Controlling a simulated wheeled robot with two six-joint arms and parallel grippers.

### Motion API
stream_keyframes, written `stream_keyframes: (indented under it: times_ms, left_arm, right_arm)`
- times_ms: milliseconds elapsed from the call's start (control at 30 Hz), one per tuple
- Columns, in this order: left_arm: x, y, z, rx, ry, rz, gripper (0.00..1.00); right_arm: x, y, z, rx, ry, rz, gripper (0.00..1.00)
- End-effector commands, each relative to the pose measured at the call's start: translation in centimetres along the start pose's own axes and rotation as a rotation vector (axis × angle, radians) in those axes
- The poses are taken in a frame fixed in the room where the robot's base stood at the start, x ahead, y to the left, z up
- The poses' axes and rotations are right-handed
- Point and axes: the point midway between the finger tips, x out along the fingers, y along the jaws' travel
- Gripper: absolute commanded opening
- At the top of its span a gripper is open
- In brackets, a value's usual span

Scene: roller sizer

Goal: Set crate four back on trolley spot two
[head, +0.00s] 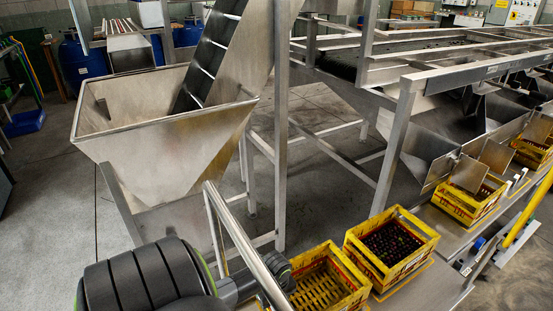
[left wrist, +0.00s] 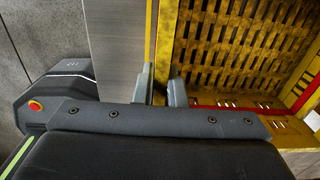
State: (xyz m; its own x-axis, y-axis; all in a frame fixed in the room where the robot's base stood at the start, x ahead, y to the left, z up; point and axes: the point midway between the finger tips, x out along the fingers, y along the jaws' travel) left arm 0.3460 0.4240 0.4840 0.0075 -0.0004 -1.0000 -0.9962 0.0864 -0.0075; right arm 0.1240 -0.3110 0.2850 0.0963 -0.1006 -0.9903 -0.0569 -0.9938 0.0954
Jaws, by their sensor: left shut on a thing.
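An empty yellow slatted crate (head: 318,284) is at the bottom of the head view, with its near part cut off by the frame. In the left wrist view the slatted floor of this crate (left wrist: 240,45) fills the upper right. My left gripper (left wrist: 161,88) is shut on the crate's side wall, one finger on each side of the rim. In the head view my left arm comes in from the lower left and ends beside the crate; its fingertips are hidden. The trolley's steel top (head: 430,292) shows at lower right. No crate or spot number is readable.
A crate of dark fruit (head: 392,242) stands close to the right of the empty crate. Another yellow crate (head: 470,203) sits under a sizer chute. A steel rail (head: 246,250) slopes beside my left arm. A large steel hopper (head: 165,145) stands behind it.

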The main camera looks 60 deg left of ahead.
Motion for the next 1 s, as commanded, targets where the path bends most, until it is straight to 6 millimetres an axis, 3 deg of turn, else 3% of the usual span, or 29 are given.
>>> stream_keyframes:
  times_ms: [100,133,267,667,1000]
  left_arm:
    - [0.3,-0.1,0.0,0.000,0.000,-0.002,0.00]
    - [0.2,0.0,0.0,0.000,0.000,0.000,0.15]
    - [0.2,0.0,0.0,0.000,0.000,0.000,0.32]
    - [-0.1,0.0,0.0,0.000,0.000,0.000,0.32]
    - [-7.2,0.0,0.1,0.002,-0.004,-0.003,0.32]
  right_arm:
    - [0.1,0.0,0.1,0.001,-0.009,-0.001,0.36]
    - [0.0,0.0,-0.1,0.002,-0.008,-0.001,0.36]
    - [-0.1,0.0,-0.3,0.002,-0.002,-0.001,0.36]
    - [-0.3,0.0,-0.2,0.002,0.001,-0.001,0.36]
    - [-1.1,0.1,1.7,0.000,-0.010,-0.001,0.36]
